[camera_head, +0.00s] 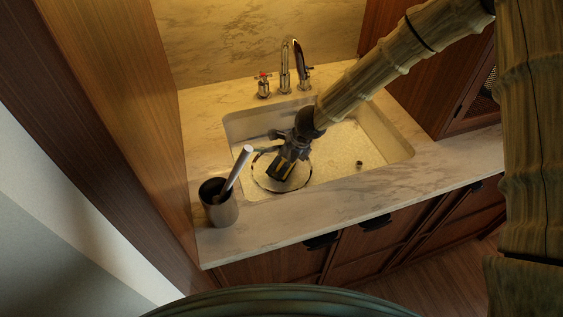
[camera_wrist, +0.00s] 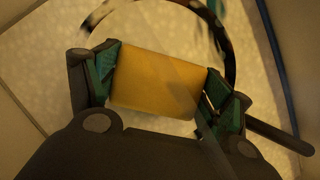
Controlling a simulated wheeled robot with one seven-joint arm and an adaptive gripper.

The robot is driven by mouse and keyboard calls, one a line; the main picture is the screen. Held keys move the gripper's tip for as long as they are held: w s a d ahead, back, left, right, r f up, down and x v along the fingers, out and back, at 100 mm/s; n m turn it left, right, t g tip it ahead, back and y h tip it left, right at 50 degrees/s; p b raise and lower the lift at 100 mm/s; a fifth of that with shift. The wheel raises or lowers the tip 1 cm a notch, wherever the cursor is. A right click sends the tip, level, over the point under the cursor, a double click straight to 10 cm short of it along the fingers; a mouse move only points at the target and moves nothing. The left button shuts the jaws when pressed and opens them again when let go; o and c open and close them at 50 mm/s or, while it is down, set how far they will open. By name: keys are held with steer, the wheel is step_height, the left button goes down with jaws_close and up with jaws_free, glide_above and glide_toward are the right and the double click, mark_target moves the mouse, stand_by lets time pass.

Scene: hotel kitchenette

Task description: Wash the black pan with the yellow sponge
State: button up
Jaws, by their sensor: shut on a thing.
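The black pan lies in the sink (camera_head: 340,165), toward its front left. Its dark rim (camera_head: 254,176) shows around my gripper in the head view, and the rim (camera_wrist: 232,52) curves behind the sponge in the wrist view. The pan's inside looks pale. A dark handle (camera_wrist: 280,135) shows at the lower right of the wrist view. My gripper (camera_head: 281,170) points down over the pan and is shut on the yellow sponge (camera_wrist: 155,80). The sponge spans between the two green-padded fingers. I cannot tell whether it touches the pan.
A faucet (camera_head: 285,70) stands behind the sink. A dark cup (camera_head: 220,208) holding a white-handled item (camera_head: 236,172) stands on the counter, left of the sink. The right part of the sink is free around the drain (camera_head: 359,163). Wooden panels border the counter on both sides.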

steer(key=shift+f+b, duration=0.85)
steer(key=shift+f, duration=0.35)
stand_by(0.3)
